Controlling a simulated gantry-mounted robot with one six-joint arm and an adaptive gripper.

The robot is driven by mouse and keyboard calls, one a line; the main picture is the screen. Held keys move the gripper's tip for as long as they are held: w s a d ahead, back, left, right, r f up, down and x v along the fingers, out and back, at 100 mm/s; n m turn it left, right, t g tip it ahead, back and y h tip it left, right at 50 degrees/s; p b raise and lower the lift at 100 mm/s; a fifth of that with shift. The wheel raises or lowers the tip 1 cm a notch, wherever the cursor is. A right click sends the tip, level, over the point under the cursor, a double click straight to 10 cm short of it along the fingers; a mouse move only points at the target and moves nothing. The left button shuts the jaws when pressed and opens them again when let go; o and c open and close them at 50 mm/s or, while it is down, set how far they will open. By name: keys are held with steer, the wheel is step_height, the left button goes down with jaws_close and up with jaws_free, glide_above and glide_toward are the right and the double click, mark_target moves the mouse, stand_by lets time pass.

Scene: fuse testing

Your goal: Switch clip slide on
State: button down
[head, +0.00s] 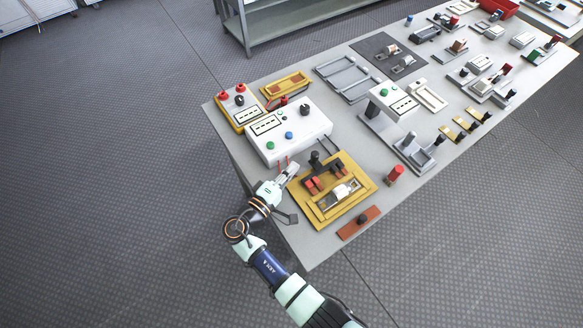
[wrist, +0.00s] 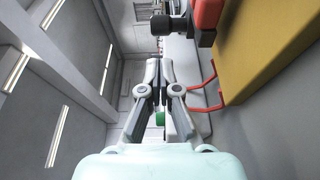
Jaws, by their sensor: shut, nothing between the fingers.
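A yellow fixture (head: 364,190) lies near the front left corner of the table. It bears a black clip unit with red parts (head: 313,184), a black knob (head: 315,158) and a silver block (head: 346,192). I take the clip unit to be the clip slide; I cannot tell its switch position. My gripper (head: 291,170) is shut and empty at the left side of the fixture, apart from the knob. In the wrist view, the closed fingers (wrist: 159,68) are below the black knob (wrist: 163,25), with the yellow fixture (wrist: 262,55) at right.
A white tester box (head: 300,128) stands just behind my gripper, with red leads (wrist: 207,92) running to the fixture. A red-topped cylinder (head: 395,173) and a brown plate with a black knob (head: 358,223) are right of and in front of the fixture. Other fixtures fill the table farther right.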

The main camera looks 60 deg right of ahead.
mark_target(315, 172)
steer(key=d, duration=0.4)
steer(key=s+d, duration=0.1)
steer(key=d, duration=0.2)
steer(key=s, duration=0.1)
steer(key=s+a+p, duration=0.1)
steer(key=s, duration=0.1)
steer(key=s+a+p, duration=0.1)
steer(key=shift+s+a+r, duration=0.1)
steer(key=shift+s+a, duration=0.15)
steer(key=shift+s, duration=0.15)
